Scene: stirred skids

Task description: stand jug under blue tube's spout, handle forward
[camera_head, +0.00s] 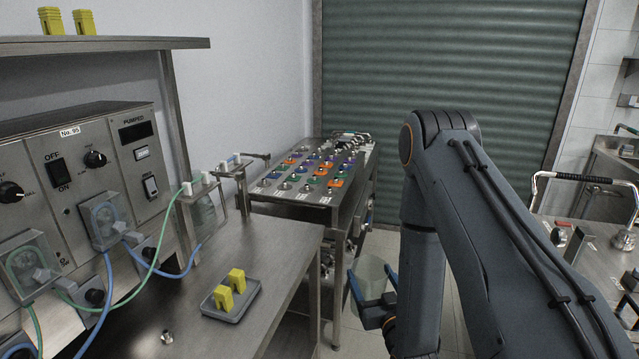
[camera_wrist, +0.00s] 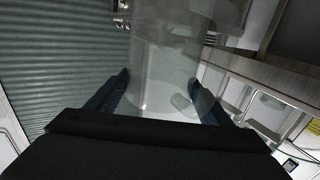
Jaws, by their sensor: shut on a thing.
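The jug (camera_head: 371,274) is clear and looks upright, held off to the right of the steel bench, in front of the shutter. My gripper (camera_head: 372,302) is shut on it, one blue finger on each side. In the wrist view the clear jug (camera_wrist: 165,45) stands between the fingertips (camera_wrist: 164,88). Its handle cannot be made out surely. A blue tube (camera_head: 150,271) runs from the right pump head (camera_head: 104,219) toward the bracket (camera_head: 196,197) with white blocks above the bench. A green tube (camera_head: 157,250) also reaches this bracket. The spout ends are hard to tell apart.
The steel bench (camera_head: 215,325) carries a grey tray (camera_head: 247,306) with yellow pieces and a small metal knob (camera_head: 167,337). A cart (camera_head: 290,198) with coloured knobs stands behind. Another bench (camera_head: 600,250) is at right.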

